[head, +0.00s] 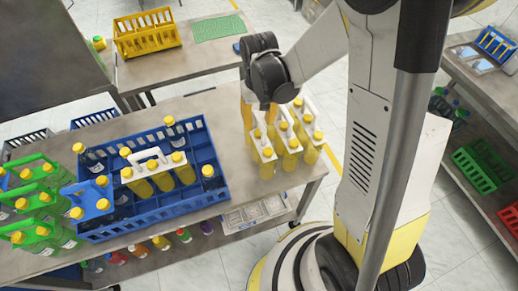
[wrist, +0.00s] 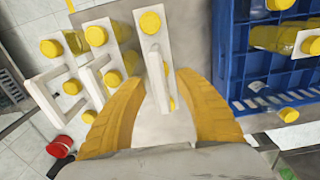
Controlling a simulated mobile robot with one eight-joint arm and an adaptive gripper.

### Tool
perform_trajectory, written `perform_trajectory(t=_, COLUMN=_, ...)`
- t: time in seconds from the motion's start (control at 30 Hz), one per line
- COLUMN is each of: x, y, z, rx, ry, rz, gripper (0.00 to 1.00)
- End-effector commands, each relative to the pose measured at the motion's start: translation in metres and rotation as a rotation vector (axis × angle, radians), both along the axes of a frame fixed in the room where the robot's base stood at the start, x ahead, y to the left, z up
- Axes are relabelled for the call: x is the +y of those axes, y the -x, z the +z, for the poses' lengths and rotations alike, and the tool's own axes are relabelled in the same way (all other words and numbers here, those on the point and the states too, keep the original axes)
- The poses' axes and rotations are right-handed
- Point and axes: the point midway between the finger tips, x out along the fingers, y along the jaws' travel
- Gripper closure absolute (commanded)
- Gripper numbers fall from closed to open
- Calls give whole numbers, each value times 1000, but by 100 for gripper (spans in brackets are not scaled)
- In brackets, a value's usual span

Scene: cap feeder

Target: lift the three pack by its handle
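Several three packs of yellow-capped bottles in white carriers stand close together at the right end of the table. The pack nearest the blue crate, a three pack (head: 263,153), is under my gripper (head: 259,116). In the wrist view this three pack (wrist: 149,44) has a white upright handle (wrist: 157,78) between the two yellow fingers of my gripper (wrist: 160,88). The fingers are spread, with visible gaps on both sides of the handle. The pack's near end is partly hidden by the gripper.
Two neighbouring packs (head: 288,138) (head: 308,120) stand just right. The blue crate (head: 158,222) at left holds a white-handled pack (head: 150,160) and loose bottles. Green packs (head: 40,198) stand at far left. A yellow crate (head: 147,42) sits on the back table. Bare tabletop separates packs and crate.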

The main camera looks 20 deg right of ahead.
Motion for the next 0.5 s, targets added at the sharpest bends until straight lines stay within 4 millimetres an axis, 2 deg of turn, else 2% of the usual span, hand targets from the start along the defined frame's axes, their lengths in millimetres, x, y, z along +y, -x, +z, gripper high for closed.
perform_trajectory(t=0.03, x=0, y=0, z=0, rx=0, ry=0, rz=0, gripper=78)
perform_trajectory(t=0.1, x=0, y=0, z=0, rx=0, ry=0, rz=0, gripper=100)
perform_trajectory(t=0.5, x=0, y=0, z=0, rx=0, ry=0, rz=0, gripper=100)
